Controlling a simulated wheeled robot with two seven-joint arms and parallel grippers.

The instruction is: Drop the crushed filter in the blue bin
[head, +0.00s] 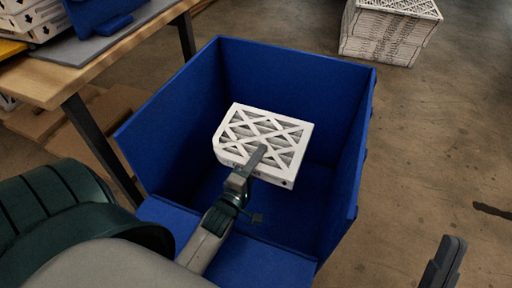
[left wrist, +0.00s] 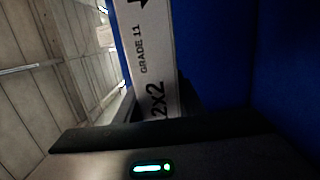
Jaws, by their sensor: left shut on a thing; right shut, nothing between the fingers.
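The white filter (head: 262,138) with a lattice face is in the head view, over the open blue bin (head: 170,120). One of its corners looks cut or crushed at the left. My left gripper (head: 257,160) is shut on the filter's near edge and holds it within the bin's outline, apart from the walls as far as I can tell. In the left wrist view the filter's printed edge (left wrist: 152,60) shows close up beside the blue bin wall (left wrist: 220,50). My right gripper (head: 447,262) is shut and empty at the lower right, outside the bin.
A wooden table (head: 70,80) with a grey mat and blue item stands at the upper left. A stack of white filters (head: 388,35) sits on the floor at the upper right.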

